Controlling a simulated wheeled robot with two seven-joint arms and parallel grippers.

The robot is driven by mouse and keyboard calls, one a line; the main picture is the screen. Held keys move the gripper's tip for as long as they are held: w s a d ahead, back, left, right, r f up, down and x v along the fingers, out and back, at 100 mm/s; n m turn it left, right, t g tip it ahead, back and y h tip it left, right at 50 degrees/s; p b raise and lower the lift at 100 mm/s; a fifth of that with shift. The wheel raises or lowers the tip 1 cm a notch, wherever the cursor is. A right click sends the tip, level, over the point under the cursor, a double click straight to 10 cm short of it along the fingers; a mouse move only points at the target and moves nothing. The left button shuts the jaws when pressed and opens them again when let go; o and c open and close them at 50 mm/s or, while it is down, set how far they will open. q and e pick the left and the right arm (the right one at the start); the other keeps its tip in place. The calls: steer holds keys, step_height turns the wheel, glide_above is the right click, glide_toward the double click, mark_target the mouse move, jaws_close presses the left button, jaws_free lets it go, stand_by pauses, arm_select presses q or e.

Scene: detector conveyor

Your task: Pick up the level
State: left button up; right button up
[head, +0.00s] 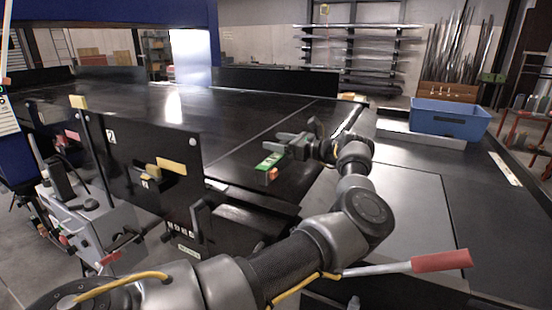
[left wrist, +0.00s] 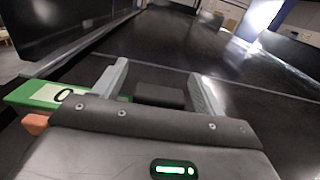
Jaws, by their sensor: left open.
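My left gripper (head: 293,139) is open above the near right corner of the black conveyor belt. Its two grey fingers also show apart in the left wrist view (left wrist: 160,84). A dark block (left wrist: 159,95) shows between the fingers; I cannot tell whether it is a separate thing or part of the gripper. I cannot make out the level with certainty. A green piece with a white label (head: 268,161) and an orange block (head: 272,175) sit beside the gripper; both show at left in the left wrist view (left wrist: 45,93). My right gripper is not in view.
The black conveyor (head: 215,112) stretches away, mostly bare. A blue bin (head: 450,119) stands on the right-hand surface. An upright black panel (head: 150,160) with yellow pieces stands left of the gripper. A red-handled lever (head: 440,261) is at the lower right.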

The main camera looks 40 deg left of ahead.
arm_select(q)
steer(key=shift+d, duration=0.15)
steer(key=shift+c, duration=0.3)
steer(key=c, duration=1.3)
